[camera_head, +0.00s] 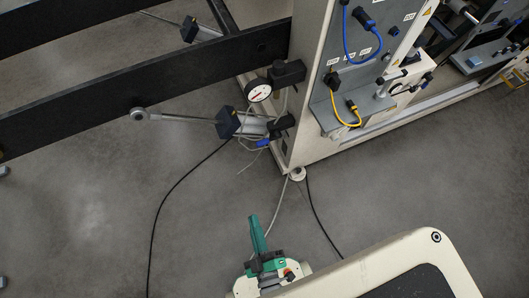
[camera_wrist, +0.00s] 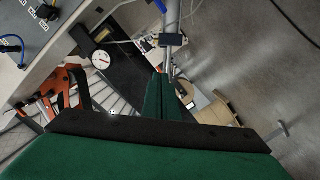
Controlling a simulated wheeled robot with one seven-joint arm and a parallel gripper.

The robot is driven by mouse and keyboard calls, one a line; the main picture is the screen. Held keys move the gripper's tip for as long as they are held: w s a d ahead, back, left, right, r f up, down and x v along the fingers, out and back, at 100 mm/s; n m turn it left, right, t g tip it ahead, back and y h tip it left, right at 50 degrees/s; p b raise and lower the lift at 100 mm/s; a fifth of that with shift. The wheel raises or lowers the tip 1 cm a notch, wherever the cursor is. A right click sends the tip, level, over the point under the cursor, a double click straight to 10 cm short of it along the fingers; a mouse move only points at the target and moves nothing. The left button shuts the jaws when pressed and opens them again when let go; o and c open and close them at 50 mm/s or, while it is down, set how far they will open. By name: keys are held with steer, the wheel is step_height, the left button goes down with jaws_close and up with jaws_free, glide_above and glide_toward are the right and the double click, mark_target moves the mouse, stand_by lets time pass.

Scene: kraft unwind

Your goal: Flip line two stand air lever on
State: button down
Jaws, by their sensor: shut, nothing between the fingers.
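A small blue lever (camera_head: 263,142) shows low on the stand, beside grey tubing and below a round white pressure gauge (camera_head: 259,90). I cannot read which line it belongs to or how far it is turned. In the wrist view the gauge (camera_wrist: 101,60) is at upper left, and I cannot make out the lever there. My gripper (camera_head: 254,219) is green, shut and empty, at the bottom middle of the head view. It is clearly apart from the lever, which lies above it in the picture. Its fingers (camera_wrist: 160,78) point away from the wrist camera.
A pale cabinet (camera_head: 310,110) with blue and yellow cables stands right of the gauge. Long black beams (camera_head: 110,95) and a metal rod (camera_head: 175,116) with a dark block (camera_head: 228,122) lie left. Black cables cross the open grey floor (camera_head: 100,215).

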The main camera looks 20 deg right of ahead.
mark_target(269, 138)
steer(key=w+d+f+n+t, duration=0.1)
steer(key=w+d+f+n, duration=0.2)
steer(key=w+f+n, duration=0.35)
steer(key=w+d+f+n+t, duration=0.1)
steer(key=w+d+f+n, duration=0.25)
steer(key=f+n, duration=0.6)
steer(key=w+d+f+n+t+y, duration=0.1)
steer(key=w+d+f+n, duration=0.5)
steer(key=n, duration=0.6)
steer(key=shift+w+d+n+t+y, duration=0.4)
steer(key=shift+w+d+y, duration=0.4)
steer(key=shift+w+d, duration=0.55)
steer(key=shift+w+a, duration=0.15)
steer(key=shift+a, duration=0.05)
steer(key=shift+w, duration=0.1)
steer(key=w+r, duration=0.6)
steer(key=w, duration=0.3)
steer(key=shift+w+a+r, duration=0.15)
steer(key=shift+w+r, duration=0.1)
